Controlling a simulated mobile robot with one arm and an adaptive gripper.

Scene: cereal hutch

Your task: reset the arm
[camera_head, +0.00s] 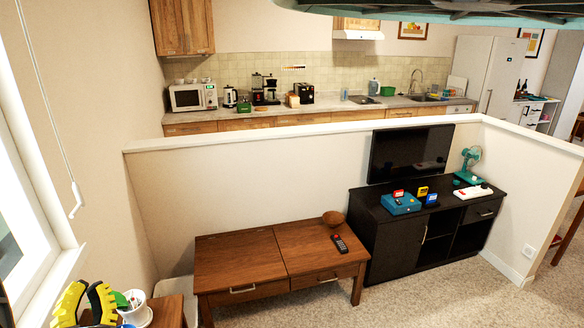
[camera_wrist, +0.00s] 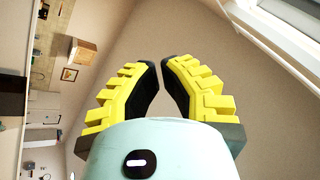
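My gripper (camera_head: 88,291) shows at the bottom left of the head view, next to the window wall. Its two yellow-and-black fingers curve upward, with a gap between them. In the wrist view the gripper (camera_wrist: 161,66) has its fingers pointing away from the camera, tips apart, and nothing is between them. The pale turquoise gripper body (camera_wrist: 160,150) fills the bottom of that view.
A wooden table (camera_head: 235,264) carries a bowl (camera_head: 333,218) and a remote (camera_head: 340,244). A black TV cabinet (camera_head: 395,245) stands to its right. A low wall (camera_head: 260,155) separates the kitchen counter. The window (camera_head: 25,190) is close on the left. Carpet (camera_head: 450,290) is clear at front right.

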